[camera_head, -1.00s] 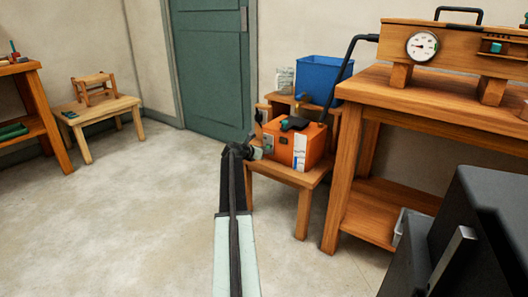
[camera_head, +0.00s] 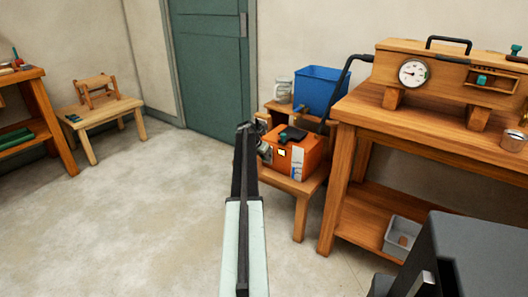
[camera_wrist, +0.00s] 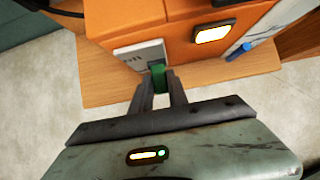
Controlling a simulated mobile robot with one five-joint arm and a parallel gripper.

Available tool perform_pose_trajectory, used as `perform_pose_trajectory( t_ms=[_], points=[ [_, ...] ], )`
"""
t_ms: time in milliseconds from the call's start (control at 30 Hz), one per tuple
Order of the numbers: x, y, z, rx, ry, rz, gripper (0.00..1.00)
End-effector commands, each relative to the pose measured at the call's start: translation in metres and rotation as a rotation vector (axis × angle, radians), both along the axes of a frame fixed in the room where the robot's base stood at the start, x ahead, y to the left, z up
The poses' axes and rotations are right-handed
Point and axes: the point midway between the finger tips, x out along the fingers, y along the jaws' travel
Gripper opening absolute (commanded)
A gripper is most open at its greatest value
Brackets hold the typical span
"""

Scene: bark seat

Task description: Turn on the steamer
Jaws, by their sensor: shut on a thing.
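The steamer, an orange box (camera_head: 310,156) with a black and dark green cap on top, stands on a low wooden table in the head view. The wrist view shows its front (camera_wrist: 190,25) close up, with a grey plate (camera_wrist: 140,55) and a green switch piece (camera_wrist: 158,77) on it. A lamp on the front (camera_wrist: 215,33) glows pale yellow; it also shows in the head view (camera_head: 282,153). My gripper (camera_wrist: 160,90) is shut on the green switch piece. In the head view my gripper (camera_head: 264,152) is at the steamer's left side, partly hidden by my arm.
A black hose (camera_head: 345,80) rises to a wooden box with a gauge (camera_head: 412,72) on the right workbench (camera_head: 360,115). A blue bin (camera_head: 322,88) stands behind the steamer. The floor (camera_head: 150,220) at left is clear.

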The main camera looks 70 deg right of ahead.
Motion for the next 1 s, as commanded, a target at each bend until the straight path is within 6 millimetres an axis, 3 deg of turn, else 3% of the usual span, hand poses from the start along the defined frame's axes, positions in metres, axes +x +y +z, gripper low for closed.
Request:
perform_pose_trajectory(
  t_ms=[300,833,867,900,933,1000],
  points=[
    [-0.0007,-0.0027,0.0063,0.117,-0.023,-0.005,0.00],
    [-0.0012,-0.0026,0.0058,0.137,-0.026,-0.006,0.00],
    [-0.0011,-0.0026,0.0058,0.136,-0.026,-0.006,0.25],
    [-0.0011,-0.0026,0.0058,0.136,-0.026,-0.006,0.37],
    [-0.0011,-0.0026,0.0058,0.136,-0.027,-0.005,0.42],
    [-0.0008,-0.0026,0.0059,0.136,-0.026,-0.004,0.42]
  ],
)
